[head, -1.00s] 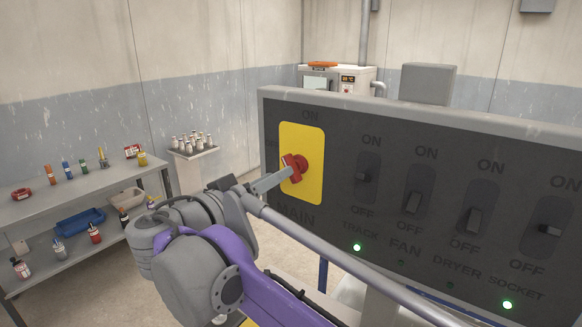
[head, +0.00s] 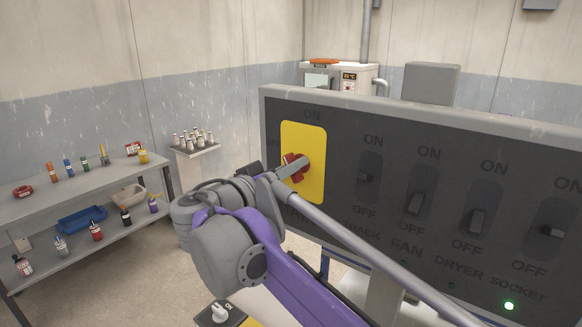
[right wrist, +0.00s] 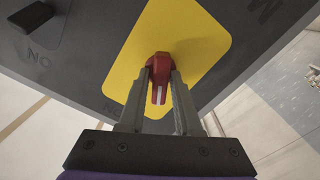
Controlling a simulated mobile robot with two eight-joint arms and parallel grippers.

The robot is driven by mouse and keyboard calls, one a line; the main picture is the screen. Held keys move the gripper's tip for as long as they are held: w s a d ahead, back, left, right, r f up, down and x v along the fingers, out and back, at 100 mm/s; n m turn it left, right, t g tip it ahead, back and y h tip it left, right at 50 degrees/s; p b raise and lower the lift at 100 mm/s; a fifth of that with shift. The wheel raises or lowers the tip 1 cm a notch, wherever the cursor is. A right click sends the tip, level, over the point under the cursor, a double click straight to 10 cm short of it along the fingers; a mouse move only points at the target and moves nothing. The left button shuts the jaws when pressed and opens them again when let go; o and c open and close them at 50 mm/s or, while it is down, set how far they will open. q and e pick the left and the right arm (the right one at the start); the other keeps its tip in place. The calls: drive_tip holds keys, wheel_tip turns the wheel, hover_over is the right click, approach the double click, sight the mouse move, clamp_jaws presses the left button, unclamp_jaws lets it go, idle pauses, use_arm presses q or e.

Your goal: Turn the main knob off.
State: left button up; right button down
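The main knob (head: 297,177) is red and sits on a yellow plate (head: 317,180) at the left end of the dark switch panel (head: 335,130). My right gripper (head: 283,171) is at the knob, partly covering it and the MAIN label in the head view. In the right wrist view the two fingers of my right gripper (right wrist: 161,84) lie close on both sides of the red knob (right wrist: 160,68) and look closed on it. The knob's pale mark points toward the wrist there. My left gripper is not in view.
The panel's small switches include TRACK (head: 369,178) and FAN (head: 416,203), right of the plate. A green light (head: 508,306) glows at SOCKET; my arm covers the TRACK light's place. A shelf (head: 100,180) with bottles stands at the left, with open floor between.

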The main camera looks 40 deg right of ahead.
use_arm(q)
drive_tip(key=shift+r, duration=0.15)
use_arm(e)
drive_tip(key=n+p, duration=0.1)
drive_tip(key=n, duration=0.1)
drive_tip(key=shift+n, duration=0.4)
drive_tip(key=n+p, duration=0.1)
drive_tip(key=n, duration=0.1)
drive_tip(key=shift+n, duration=0.3)
drive_tip(key=n, duration=0.3)
drive_tip(key=shift+w+f, duration=0.1)
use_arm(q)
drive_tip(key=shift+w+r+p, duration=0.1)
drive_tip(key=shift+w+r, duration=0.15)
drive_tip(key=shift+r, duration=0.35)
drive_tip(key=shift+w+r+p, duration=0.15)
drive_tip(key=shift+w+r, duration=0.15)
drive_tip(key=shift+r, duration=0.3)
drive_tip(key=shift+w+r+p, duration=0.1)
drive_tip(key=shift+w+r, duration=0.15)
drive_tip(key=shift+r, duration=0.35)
use_arm(e)
drive_tip(key=shift+f+n, duration=0.1)
drive_tip(key=shift+n, duration=1.6)
drive_tip(key=c, duration=0.8)
unclamp_jaws()
